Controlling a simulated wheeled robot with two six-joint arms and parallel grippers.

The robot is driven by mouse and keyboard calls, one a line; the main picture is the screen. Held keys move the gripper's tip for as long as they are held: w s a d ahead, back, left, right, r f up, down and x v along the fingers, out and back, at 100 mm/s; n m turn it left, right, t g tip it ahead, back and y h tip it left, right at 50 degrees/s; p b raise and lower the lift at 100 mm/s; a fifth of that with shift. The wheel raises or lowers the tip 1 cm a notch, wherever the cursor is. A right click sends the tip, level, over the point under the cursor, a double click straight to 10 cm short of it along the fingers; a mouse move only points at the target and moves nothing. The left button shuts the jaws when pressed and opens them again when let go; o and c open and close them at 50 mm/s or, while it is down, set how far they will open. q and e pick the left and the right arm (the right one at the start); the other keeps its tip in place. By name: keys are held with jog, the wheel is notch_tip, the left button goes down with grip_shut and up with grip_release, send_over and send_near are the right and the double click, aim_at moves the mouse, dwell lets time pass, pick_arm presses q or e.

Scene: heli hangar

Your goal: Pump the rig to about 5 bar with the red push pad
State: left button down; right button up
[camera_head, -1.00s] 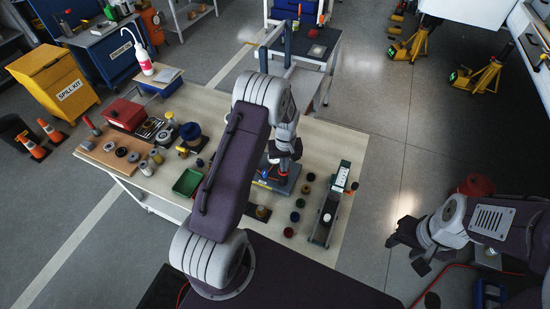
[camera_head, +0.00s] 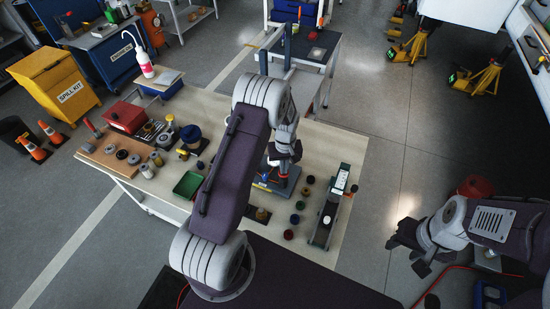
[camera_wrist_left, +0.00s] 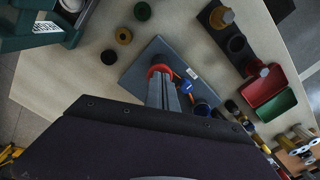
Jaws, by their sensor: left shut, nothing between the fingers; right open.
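The rig's grey base plate (camera_head: 264,187) lies on the table; it also shows in the left wrist view (camera_wrist_left: 138,77). The red push pad (camera_head: 283,174) stands on the plate, mostly hidden by my left gripper. Its red rim shows in the left wrist view (camera_wrist_left: 158,70). My left gripper (camera_head: 284,162) is shut and empty, with its fingertips (camera_wrist_left: 161,76) right over the pad. I cannot tell whether they touch. Blue-topped parts (camera_wrist_left: 201,108) sit on the plate beside the fingers. No pressure reading is legible. My right gripper (camera_head: 406,254) is open and empty, off the table to the right.
A green tray (camera_head: 188,184), a red box (camera_head: 125,117) and several small pots are left of the rig on the table (camera_head: 349,150).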

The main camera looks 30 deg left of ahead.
dwell(0.3)
pick_arm(q)
jog(key=shift+r, duration=0.1)
notch_tip(320, 180, up, 7)
jog(key=p, duration=0.5)
dwell(0.9)
